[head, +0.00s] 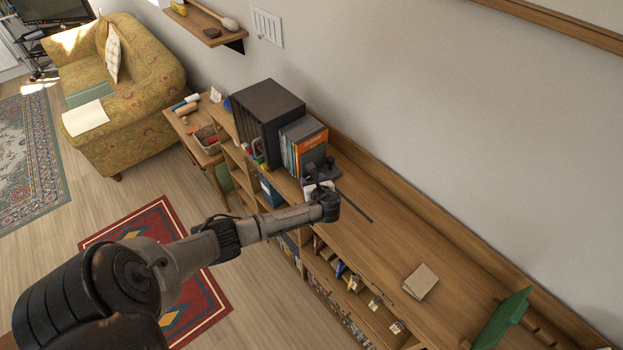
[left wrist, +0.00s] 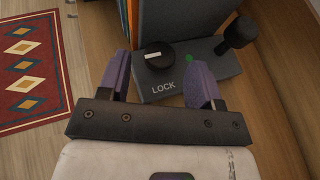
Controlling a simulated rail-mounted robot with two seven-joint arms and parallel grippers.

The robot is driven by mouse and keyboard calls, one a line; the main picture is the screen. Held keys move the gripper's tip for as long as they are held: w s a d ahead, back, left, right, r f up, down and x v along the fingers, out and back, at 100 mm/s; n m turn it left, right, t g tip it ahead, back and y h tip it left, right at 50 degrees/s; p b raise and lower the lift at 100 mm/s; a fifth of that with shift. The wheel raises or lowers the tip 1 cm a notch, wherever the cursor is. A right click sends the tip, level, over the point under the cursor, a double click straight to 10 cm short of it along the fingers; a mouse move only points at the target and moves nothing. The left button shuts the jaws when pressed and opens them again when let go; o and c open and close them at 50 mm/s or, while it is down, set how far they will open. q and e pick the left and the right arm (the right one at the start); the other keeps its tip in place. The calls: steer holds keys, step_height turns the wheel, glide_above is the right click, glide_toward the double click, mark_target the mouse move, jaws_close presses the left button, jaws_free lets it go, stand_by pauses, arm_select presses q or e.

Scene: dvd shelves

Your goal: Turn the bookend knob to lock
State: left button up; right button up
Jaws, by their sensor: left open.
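The bookend (left wrist: 184,77) is a dark grey plate with the word LOCK and a green dot to the right of the knob. Its round black knob (left wrist: 158,57) carries a white line that lies roughly sideways, tilted a little. A black post with a thick head (left wrist: 238,33) stands at the right. My left gripper (left wrist: 160,80) is open, its purple fingers on either side of the knob in the picture; I cannot tell whether they touch it. In the head view my left gripper (head: 322,182) is over the bookend beside the books and hides much of it. My right gripper is not in view.
Upright books (head: 303,146) and a dark box (head: 267,118) stand beyond the bookend on the wooden shelf top (head: 385,250). The shelf top between is mostly clear.

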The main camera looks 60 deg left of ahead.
arm_select(q)
steer(key=shift+x, duration=0.85)
steer(key=c, duration=0.9)
